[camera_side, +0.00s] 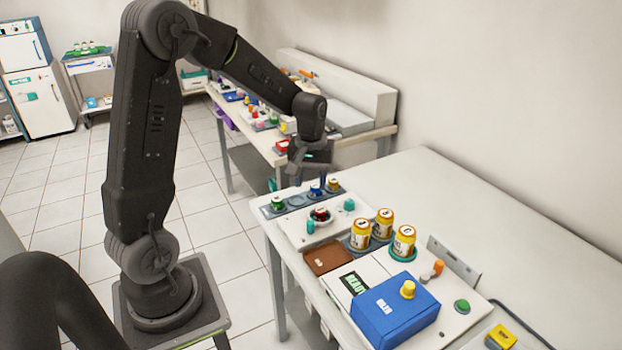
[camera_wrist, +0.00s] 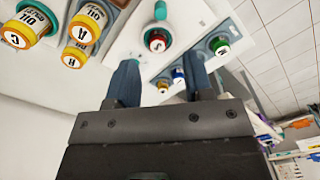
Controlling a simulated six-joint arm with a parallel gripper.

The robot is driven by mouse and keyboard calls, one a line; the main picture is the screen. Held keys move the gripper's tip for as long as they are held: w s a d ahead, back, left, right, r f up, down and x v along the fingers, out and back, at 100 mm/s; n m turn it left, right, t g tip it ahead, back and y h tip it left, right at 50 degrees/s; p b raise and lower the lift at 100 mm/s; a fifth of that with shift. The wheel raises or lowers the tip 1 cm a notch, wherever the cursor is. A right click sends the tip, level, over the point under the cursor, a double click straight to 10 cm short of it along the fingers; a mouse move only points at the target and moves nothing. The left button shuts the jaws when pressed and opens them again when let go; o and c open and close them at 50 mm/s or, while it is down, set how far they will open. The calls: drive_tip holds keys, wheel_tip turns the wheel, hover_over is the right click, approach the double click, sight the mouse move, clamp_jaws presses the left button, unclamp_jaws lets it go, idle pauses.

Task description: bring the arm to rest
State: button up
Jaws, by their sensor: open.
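My gripper (camera_side: 312,172) hangs from my bent arm above the far end of the white table, over a grey rack (camera_side: 345,198) of small capped jars. In the wrist view my two blue-grey fingers (camera_wrist: 164,68) stand apart with nothing held between them. Beyond them show a blue-capped jar (camera_wrist: 178,76), a yellowish jar (camera_wrist: 162,87), a red jar (camera_wrist: 157,40) and a green jar (camera_wrist: 220,45). In the side view the blue jar (camera_side: 315,188) is just below my gripper, with no clear contact.
Three yellow bottles (camera_side: 383,223) stand mid-table. Nearer are a brown pad (camera_side: 327,257), a blue box (camera_side: 395,312) with a yellow knob, and a green button (camera_side: 462,306). A second cluttered bench (camera_side: 350,137) stands behind. The table's right side (camera_side: 530,240) is clear.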

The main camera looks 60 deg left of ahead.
drive_tip(key=s+d+r+m+t, duration=0.5)
drive_tip(key=s+d+r+m, duration=0.5)
drive_tip(key=s+d, duration=0.5)
wheel_tip(320, 180, up, 3)
drive_tip(key=shift+s+d+f+t, duration=0.15)
drive_tip(key=shift+s+d+t, duration=0.2)
drive_tip(key=shift+s, duration=0.25)
